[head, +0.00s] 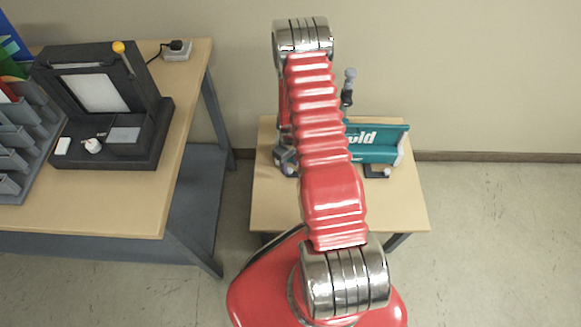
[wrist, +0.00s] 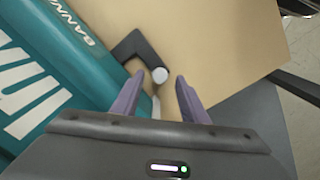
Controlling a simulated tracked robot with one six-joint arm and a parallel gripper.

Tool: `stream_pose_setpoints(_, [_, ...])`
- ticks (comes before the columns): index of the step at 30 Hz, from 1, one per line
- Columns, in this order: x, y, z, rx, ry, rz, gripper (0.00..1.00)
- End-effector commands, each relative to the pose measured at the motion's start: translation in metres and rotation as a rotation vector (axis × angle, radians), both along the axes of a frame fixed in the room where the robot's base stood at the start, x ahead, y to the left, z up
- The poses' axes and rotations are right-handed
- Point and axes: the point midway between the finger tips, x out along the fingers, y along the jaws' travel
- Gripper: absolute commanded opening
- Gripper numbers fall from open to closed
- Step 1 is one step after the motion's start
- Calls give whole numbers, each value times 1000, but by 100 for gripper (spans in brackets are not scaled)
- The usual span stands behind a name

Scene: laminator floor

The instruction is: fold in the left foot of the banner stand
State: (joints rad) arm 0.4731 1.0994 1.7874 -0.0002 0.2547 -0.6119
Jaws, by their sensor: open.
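The teal banner stand (head: 375,145) lies on the small table, its middle hidden behind my arm in the head view. Its teal case also fills the left of the wrist view (wrist: 45,75). The left foot (wrist: 138,46) is a dark, bent bar standing out from the case, with a pale round knob (wrist: 160,75) at its end. My gripper (wrist: 160,78) is open over the table, its two purple fingers on either side of the knob. Whether they touch it I cannot tell. Another dark foot (head: 376,171) sticks out right of my arm.
The small wooden table (head: 400,210) has bare top in front of the stand. A larger bench (head: 120,205) on the left holds a black machine (head: 140,145) and grey racks (head: 25,140). A dark upright post (head: 347,88) rises behind my arm.

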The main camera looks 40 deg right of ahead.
Motion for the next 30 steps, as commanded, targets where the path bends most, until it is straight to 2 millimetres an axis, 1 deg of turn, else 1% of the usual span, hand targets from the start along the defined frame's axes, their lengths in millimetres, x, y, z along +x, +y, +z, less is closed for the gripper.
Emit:
stream_pose_setpoints(1, [-1,0,-6,1,1,0,40])
stream_pose_setpoints(6, [0,0,-18,0,0,0,40])
stream_pose_setpoints(10, [0,0,-22,0,0,0,40])
stream_pose_setpoints(17, [0,0,-22,0,0,-1,40])
stream_pose_setpoints(30, [0,0,-22,0,0,-1,10])
